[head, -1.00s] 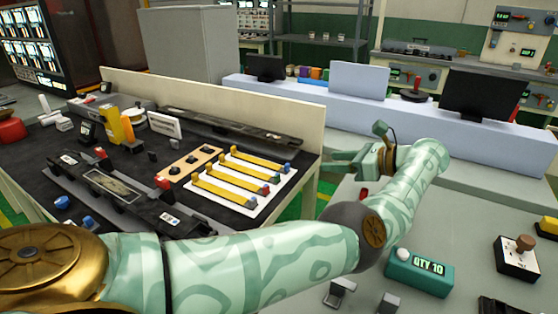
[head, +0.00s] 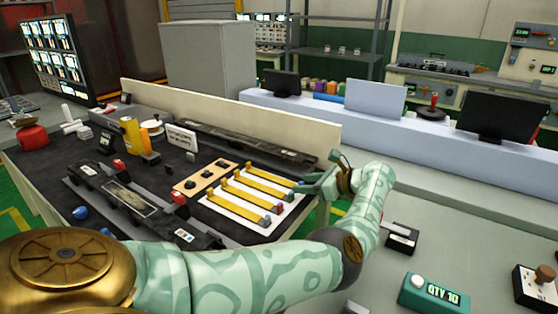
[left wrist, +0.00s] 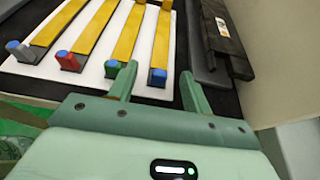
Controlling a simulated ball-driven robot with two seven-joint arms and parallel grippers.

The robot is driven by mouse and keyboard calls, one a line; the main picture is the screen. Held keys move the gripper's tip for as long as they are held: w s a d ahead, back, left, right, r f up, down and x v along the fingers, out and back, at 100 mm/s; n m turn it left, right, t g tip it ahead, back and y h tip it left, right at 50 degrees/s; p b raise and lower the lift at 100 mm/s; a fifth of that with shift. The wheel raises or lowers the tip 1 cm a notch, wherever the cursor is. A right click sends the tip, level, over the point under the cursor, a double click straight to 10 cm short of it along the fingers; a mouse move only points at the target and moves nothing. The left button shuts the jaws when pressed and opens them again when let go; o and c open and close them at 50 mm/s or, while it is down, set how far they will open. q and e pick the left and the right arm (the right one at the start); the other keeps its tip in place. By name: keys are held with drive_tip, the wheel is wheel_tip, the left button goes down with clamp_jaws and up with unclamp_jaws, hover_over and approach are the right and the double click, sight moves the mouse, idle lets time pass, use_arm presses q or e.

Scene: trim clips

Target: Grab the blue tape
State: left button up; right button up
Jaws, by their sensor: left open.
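A white board (head: 233,213) on the dark bench carries several yellow strips with coloured end blocks. The strip at the right of the left wrist view has a blue end block (left wrist: 157,77), which I take for the blue tape. Green (left wrist: 112,68), red (left wrist: 66,61) and grey (left wrist: 20,52) end blocks, each with a blue top, lie to its left. My left gripper (head: 307,188) is open at the board's right edge. In the left wrist view its fingers (left wrist: 158,86) stand on either side of the blue block. I cannot tell whether they touch it. My right gripper is not in view.
A cream panel (head: 225,113) stands along the bench's back, near my left gripper. A dark rail (left wrist: 228,45) lies close to the right finger. A grey table with a teal display box (head: 434,293) is at the right.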

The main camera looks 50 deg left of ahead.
use_arm(q)
drive_tip(key=shift+x, duration=1.05)
drive_tip(key=c, duration=1.1)
drive_tip(key=shift+o, duration=0.2)
